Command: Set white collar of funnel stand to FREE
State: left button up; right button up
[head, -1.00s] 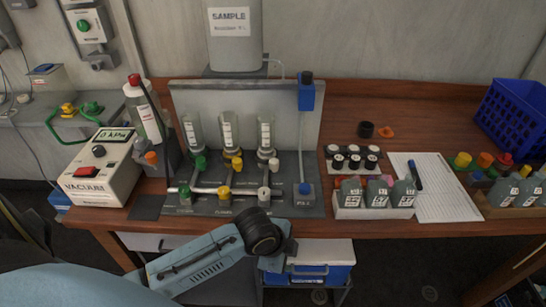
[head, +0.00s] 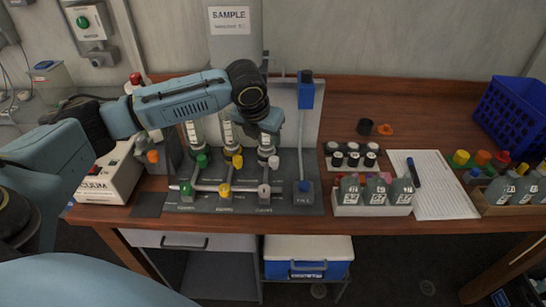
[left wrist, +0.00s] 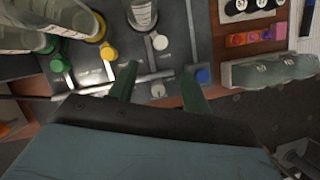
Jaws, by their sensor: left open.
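The funnel stand (head: 322,120) has a grey back panel and a dark base with three clear funnels. Their fittings are green, yellow and white. The white round fitting (head: 273,162) is under the right funnel, with a white knob (head: 263,190) in front of it. In the left wrist view, the white fitting (left wrist: 160,42) lies just beyond the fingertips, and the lower white knob (left wrist: 158,90) shows between the fingers. My left gripper (head: 272,130) is above the right funnel's side of the stand; its green fingers (left wrist: 159,70) are apart and empty. The collar's setting label is too small to read.
A blue-topped post (head: 306,95) stands right of the funnels. A rack of grey bottles (head: 372,210), black-capped jars (head: 353,155) and a white sheet (head: 440,185) lie to the right. The vacuum box (head: 112,175) is left, partly behind my arm.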

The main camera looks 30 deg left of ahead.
aim_at(273, 159)
pick_arm(q)
jog(key=b+x, duration=0.1)
jog(key=x, duration=1.2)
jog(key=shift+b, duration=0.3)
jog(key=shift+c, duration=0.3)
grip_shut()
